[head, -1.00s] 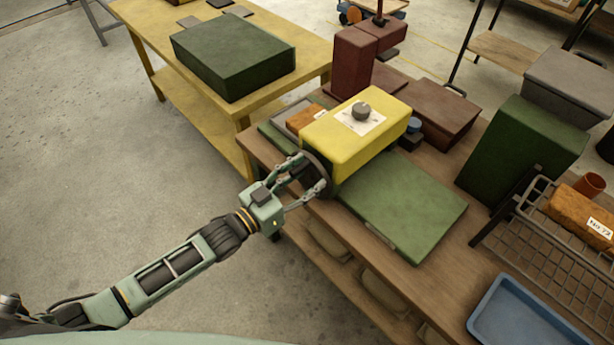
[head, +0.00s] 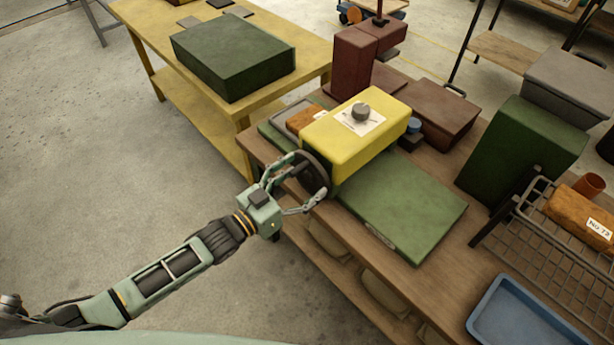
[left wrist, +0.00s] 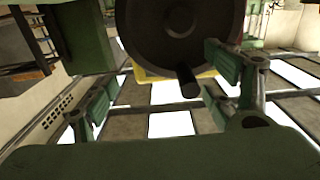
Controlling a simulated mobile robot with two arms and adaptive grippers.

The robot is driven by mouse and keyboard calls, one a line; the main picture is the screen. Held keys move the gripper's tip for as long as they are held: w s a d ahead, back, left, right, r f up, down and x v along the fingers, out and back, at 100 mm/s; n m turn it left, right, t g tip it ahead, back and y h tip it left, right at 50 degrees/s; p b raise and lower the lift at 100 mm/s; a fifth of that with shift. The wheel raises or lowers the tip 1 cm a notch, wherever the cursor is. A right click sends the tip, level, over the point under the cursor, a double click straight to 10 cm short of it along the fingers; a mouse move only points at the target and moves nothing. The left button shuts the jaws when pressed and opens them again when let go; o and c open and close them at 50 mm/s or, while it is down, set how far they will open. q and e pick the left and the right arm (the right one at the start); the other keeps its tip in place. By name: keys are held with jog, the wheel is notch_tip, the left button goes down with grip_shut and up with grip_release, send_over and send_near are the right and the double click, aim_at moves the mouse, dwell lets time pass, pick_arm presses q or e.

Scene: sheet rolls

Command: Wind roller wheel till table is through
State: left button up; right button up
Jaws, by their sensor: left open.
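The yellow roller machine (head: 352,135) with a dark knob on top stands on the wooden workbench. Its dark roller wheel (head: 314,176) is on the side facing my left arm and also shows in the left wrist view (left wrist: 180,25). A dark handle peg (left wrist: 188,82) sticks out from the wheel's lower part there. My left gripper (head: 306,182) is open at the wheel, its fingers spread on either side. In the left wrist view the peg lies between the fingers, nearer the right one, with a visible gap. A small orange-brown block (head: 304,118) lies beside the machine's left end.
A flat green slab (head: 405,205) lies right of the machine. Dark red boxes (head: 430,108) stand behind it. A green case (head: 522,150), wire rack (head: 535,235) and blue tray (head: 525,315) occupy the right. A yellow table (head: 150,22) stands at the back left; the floor (head: 90,170) is clear.

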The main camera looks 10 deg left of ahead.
pick_arm(q)
jog(key=p+v, duration=0.2)
jog(key=v, duration=0.6)
jog(key=shift+s+a, duration=0.15)
jog(key=shift+s, duration=0.05)
jog(key=shift+f, duration=0.1)
dwell(0.3)
